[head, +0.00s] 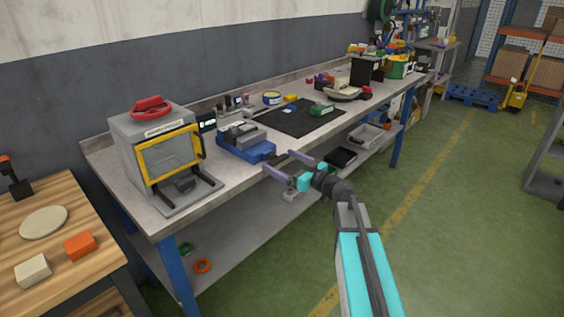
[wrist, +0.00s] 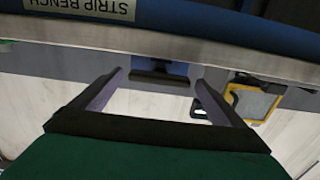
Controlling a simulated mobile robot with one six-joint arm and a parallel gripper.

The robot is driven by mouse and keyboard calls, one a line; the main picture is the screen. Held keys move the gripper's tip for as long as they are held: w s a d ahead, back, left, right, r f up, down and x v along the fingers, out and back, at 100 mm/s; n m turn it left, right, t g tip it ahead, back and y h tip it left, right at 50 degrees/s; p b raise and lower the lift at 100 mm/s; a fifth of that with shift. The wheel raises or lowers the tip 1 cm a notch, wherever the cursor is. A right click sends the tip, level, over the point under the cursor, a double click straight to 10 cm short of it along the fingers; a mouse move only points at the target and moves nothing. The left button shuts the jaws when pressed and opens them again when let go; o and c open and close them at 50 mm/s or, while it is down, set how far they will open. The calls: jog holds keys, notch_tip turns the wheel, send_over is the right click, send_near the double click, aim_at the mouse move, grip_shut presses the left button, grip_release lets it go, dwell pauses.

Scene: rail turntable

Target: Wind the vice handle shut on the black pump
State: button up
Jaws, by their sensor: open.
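The vice (head: 247,148), blue with grey blocks on top, sits near the front edge of the bench, right of the yellow-framed box. My gripper (head: 281,162) is in front of the bench edge, right of the vice and apart from it, with its two purple fingers spread and nothing between them. In the wrist view the open fingers (wrist: 158,78) point towards a blue and black part, probably the vice (wrist: 160,82). I cannot make out the vice handle clearly. I cannot pick out the black pump for sure in either view.
A grey box (head: 130,128) with a yellow-framed door and red top handle stands at the bench's left end. A black mat (head: 285,120) with small parts lies right of the vice. A wooden table (head: 85,220) is at the left.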

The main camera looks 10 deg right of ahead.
jog(key=c, duration=1)
jog(key=shift+a, duration=0.1)
jog(key=shift+c, duration=0.2)
